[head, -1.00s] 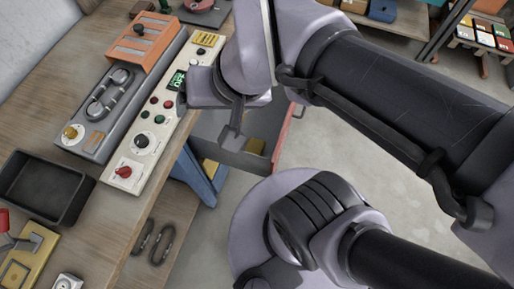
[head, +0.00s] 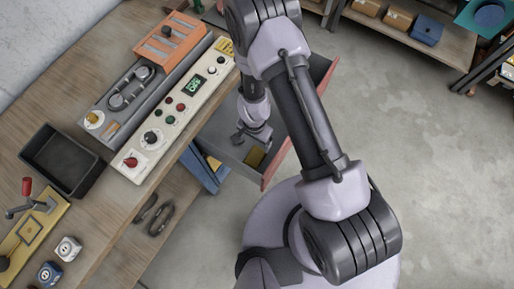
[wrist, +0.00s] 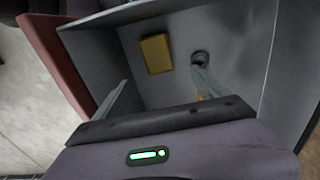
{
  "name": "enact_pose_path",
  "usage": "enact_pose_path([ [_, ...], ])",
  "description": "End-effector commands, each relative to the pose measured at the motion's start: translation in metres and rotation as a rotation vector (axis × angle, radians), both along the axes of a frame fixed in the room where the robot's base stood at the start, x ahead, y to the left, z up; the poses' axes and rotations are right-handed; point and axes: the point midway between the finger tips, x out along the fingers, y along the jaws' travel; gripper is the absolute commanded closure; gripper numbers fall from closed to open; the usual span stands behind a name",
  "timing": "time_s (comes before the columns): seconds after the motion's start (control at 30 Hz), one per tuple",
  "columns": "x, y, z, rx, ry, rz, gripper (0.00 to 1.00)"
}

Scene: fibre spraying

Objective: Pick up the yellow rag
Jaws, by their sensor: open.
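The yellow rag (wrist: 156,54) looks like a small flat yellow rectangle lying on the floor of an open grey drawer (wrist: 232,40). In the head view the rag (head: 255,157) shows as a small yellow patch in the drawer (head: 222,128). My gripper (wrist: 160,76) is open and empty, its two pale fingers spread and pointing into the drawer. The rag appears beyond the fingertips, between their lines and nearer the left finger, not touched. In the head view my gripper (head: 250,136) hangs over the drawer, just above the rag in the picture.
A dark round thing (wrist: 200,58) lies in the drawer by the right finger. The drawer's grey walls and red front (head: 312,115) surround my gripper. The workbench (head: 110,225) on the left carries a control panel (head: 180,105) and a black tray (head: 62,160).

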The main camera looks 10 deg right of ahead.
Motion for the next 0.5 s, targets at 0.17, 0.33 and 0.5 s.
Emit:
enact_pose_path([
  [0.17,0.000,0.000,-0.064,0.000,0.001,0.000,0.16],
  [0.33,0.000,-0.001,-0.092,0.000,0.001,0.000,0.16],
  [0.5,0.000,-0.003,-0.111,0.000,0.001,-0.001,0.16],
])
